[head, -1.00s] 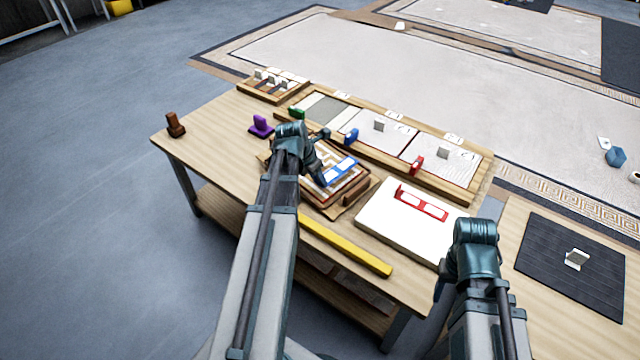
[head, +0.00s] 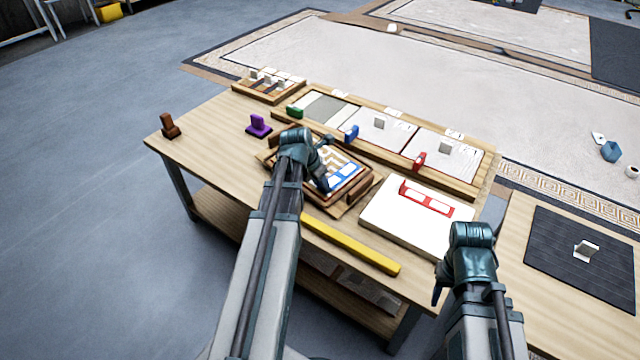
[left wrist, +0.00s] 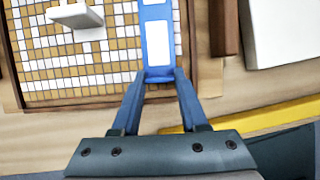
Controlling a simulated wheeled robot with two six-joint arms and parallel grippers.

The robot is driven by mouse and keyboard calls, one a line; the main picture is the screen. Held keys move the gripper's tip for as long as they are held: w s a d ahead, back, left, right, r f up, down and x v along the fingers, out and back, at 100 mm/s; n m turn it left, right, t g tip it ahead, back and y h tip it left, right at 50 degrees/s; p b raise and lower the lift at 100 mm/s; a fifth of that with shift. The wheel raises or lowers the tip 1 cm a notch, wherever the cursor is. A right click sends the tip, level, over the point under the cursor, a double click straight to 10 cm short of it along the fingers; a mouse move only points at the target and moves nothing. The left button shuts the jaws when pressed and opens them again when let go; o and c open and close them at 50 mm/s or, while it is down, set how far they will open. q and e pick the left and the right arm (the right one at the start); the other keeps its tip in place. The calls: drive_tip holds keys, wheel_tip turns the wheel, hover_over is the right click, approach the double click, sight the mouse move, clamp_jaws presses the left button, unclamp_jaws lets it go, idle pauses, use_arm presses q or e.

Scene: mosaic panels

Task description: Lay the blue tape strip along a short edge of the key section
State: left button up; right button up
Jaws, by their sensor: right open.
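The key section is a framed mosaic panel (head: 335,156) of white and tan tiles on the near table; it also shows in the left wrist view (left wrist: 80,75). The blue tape strip (head: 344,177), blue with white windows, is at the panel's right side, parallel to that edge. In the left wrist view the strip (left wrist: 157,45) runs beside the brown frame, inside it; I cannot tell if it rests on the tiles. My left gripper (left wrist: 163,74) is shut on the strip's near end. My right gripper (head: 438,292) is open and empty at the table's front edge.
A white board (head: 395,222) with a red strip (head: 428,203) lies right of the panel. A yellow bar (head: 350,246) lies in front. A wooden tray (head: 390,152) with panels stands behind. A white block (left wrist: 75,15) shows over the mosaic in the left wrist view.

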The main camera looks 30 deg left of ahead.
use_arm(q)
drive_tip(key=o, duration=0.4)
use_arm(e)
drive_tip(key=shift+r, duration=0.1)
use_arm(q)
drive_tip(key=p+v, duration=1.1)
drive_tip(key=v, duration=0.1)
use_arm(e)
wheel_tip(320, 180, up, 11)
drive_tip(key=shift+a, duration=0.1)
use_arm(q)
drive_tip(key=shift+r, duration=0.1)
use_arm(e)
drive_tip(key=shift+r, duration=0.1)
